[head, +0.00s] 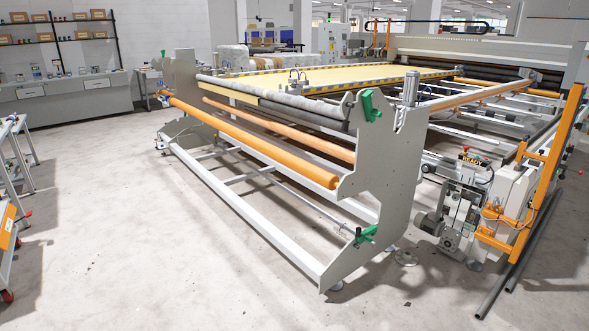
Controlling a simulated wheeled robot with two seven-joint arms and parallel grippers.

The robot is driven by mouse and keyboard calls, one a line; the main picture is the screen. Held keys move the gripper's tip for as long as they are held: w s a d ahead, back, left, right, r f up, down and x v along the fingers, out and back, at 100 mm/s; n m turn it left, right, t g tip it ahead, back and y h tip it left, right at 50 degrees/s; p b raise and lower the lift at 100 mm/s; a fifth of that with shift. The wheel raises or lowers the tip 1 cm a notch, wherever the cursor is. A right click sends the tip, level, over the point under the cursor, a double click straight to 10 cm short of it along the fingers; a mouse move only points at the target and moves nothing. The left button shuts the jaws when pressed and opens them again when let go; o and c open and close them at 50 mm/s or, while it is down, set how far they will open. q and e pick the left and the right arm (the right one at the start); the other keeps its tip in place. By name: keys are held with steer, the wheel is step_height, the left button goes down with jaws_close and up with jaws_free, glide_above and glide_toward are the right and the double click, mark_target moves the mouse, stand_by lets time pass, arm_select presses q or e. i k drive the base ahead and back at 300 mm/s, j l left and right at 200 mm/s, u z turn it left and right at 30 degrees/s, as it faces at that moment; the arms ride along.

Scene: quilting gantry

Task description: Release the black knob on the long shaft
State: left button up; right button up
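A long thin metal shaft (312,205) runs low through the near end of the gantry frame, below the orange rollers. It ends near a green clamp-like part (366,235) on the grey end plate (385,180). I cannot make out a black knob on the shaft for certain; at this distance any knob is too small to tell. Neither of my grippers shows in the head view.
Orange rollers (255,140) and a grey fabric roll (270,98) lie above the shaft. A lower beam (235,215) runs along the front. The floor (170,270) in front is clear. Dark pipes (520,255) lie at right.

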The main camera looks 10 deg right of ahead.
mark_target(358, 230)
steer(key=i+j+z, duration=0.25)
steer(key=i+z, duration=0.25)
steer(key=i+j+z, duration=0.45)
steer(key=i+l, duration=0.3)
steer(key=i, duration=0.15)
steer(key=i+l+z, duration=0.1)
steer(key=i+l, duration=0.2)
steer(key=i, duration=0.15)
steer(key=i+l, duration=0.25)
steer(key=i, duration=0.2)
steer(key=i+l+z, duration=0.1)
steer(key=i+l, duration=0.15)
steer(key=i, duration=0.2)
steer(key=i+l, duration=0.2)
steer(key=i, duration=0.25)
